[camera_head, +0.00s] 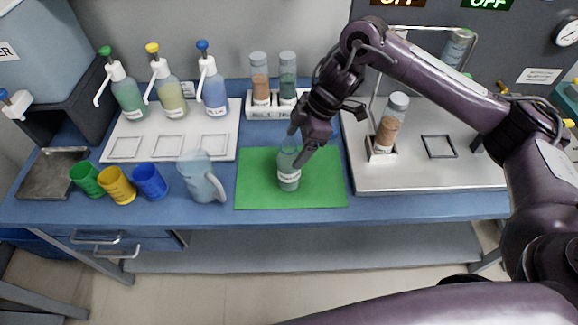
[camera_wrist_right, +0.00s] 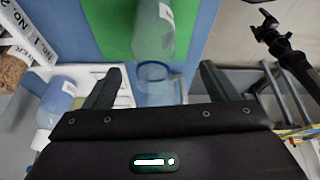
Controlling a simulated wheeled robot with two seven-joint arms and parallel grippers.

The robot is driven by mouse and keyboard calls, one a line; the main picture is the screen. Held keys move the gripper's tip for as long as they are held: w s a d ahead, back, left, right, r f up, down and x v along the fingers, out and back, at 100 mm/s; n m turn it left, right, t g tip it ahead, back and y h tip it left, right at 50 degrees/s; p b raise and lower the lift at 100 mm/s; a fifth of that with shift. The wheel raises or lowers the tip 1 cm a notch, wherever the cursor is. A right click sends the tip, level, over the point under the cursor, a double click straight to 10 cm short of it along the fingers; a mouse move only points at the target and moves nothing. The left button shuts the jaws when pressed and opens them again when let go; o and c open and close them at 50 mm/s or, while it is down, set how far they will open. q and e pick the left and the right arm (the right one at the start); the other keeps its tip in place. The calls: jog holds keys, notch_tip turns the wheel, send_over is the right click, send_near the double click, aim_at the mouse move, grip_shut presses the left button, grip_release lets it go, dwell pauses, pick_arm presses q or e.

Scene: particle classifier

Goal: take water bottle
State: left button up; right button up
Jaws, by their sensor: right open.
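A clear bottle (camera_head: 289,178) with a pale label and teal-grey contents stands upright on the green mat (camera_head: 325,190). My right gripper (camera_head: 300,143) is at the bottle's upper part, with its fingers hiding some of the bottle's top. In the right wrist view the bottle (camera_wrist_right: 153,30) shows beyond the open fingers (camera_wrist_right: 158,85), between their lines. Nothing is clamped, and I cannot tell whether a finger touches the bottle. My left gripper is not in view.
A clear jug (camera_head: 199,178) stands left of the mat, beside blue (camera_head: 149,182), yellow and green cups. Pump bottles stand on a white tray (camera_head: 226,152). A rack (camera_head: 262,112) holds two bottles behind the mat. A metal platform (camera_head: 410,180) with a brown-filled bottle (camera_head: 391,122) is at right.

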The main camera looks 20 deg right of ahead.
aim_at(289, 158)
jog(key=shift+d+r, duration=0.1)
jog(key=shift+d, duration=0.25)
jog(key=shift+a+f, duration=0.1)
jog(key=shift+f, duration=0.25)
jog(key=x, duration=0.2)
jog(key=p+x, duration=0.1)
jog(key=x, duration=0.1)
jog(key=p+x, duration=0.1)
jog(key=x, duration=0.2)
jog(key=shift+w, duration=0.35)
jog(key=c, duration=1.1)
